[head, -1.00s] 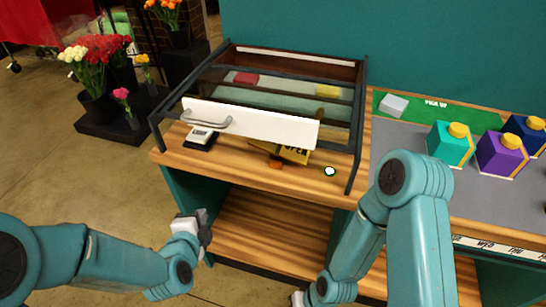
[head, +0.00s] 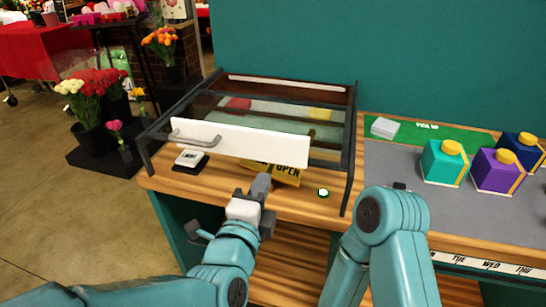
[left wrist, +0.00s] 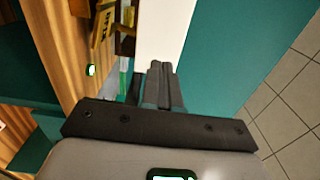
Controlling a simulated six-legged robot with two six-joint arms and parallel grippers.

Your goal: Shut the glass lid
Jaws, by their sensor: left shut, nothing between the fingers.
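The glass lid (head: 265,122) is a clear pane in a dark frame on the display case on the wooden counter, in the head view. A white front panel (head: 285,151) with a grey bar handle (head: 193,143) crosses its near side. I cannot tell exactly how far the lid stands open. My left gripper (head: 262,186) is shut and empty, in front of and below the white panel, near the OPEN sign. In the left wrist view its fingers (left wrist: 163,80) are together, with the white panel (left wrist: 165,28) beyond them. My right gripper is hidden from view.
A yellow OPEN sign (head: 284,174), a small card device (head: 189,158) and a round green-rimmed button (head: 323,193) sit at the counter's front. Teal (head: 443,163) and purple (head: 497,171) boxes stand on the grey mat (head: 395,190) at right. Flower buckets stand at left.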

